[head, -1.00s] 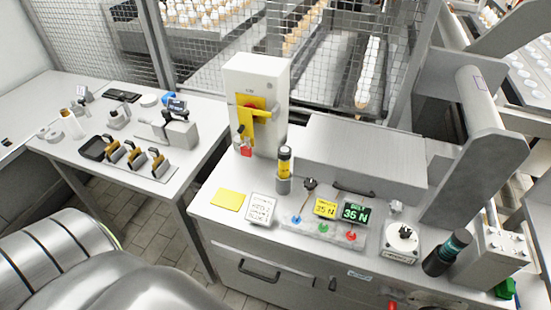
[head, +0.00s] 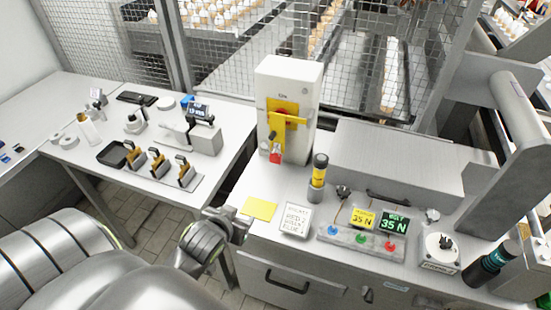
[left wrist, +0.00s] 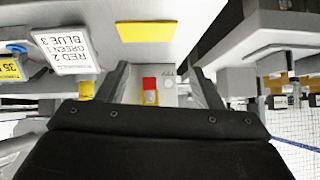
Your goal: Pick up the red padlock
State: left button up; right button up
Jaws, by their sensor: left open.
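My left gripper (head: 236,224) is at the front left edge of the bench, nearer than the padlock and lower in the picture. In the left wrist view its two fingers (left wrist: 161,84) stand apart with nothing held. My right gripper is not in view.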

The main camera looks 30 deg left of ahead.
pick_arm(q)
jog(key=w+r+t, duration=0.4)
jog(key=w+r, duration=0.1)
jog(key=w, duration=0.3)
jog(key=p, duration=0.2)
send_near(275, 156)
jog(key=w+f, duration=0.2)
jog(key=w, duration=0.1)
jog(key=shift+w+a+n, duration=0.3)
jog(key=shift+w+a, duration=0.25)
jog(key=shift+w, duration=0.15)
jog(key=shift+p+x, duration=0.55)
jog(key=shift+x, duration=1.35)
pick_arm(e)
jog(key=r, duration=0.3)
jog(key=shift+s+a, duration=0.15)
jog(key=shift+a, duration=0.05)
pick_arm(q)
jog(key=c, duration=1.1)
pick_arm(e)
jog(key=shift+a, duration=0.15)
pick_arm(q)
jog(key=shift+r, duration=0.1)
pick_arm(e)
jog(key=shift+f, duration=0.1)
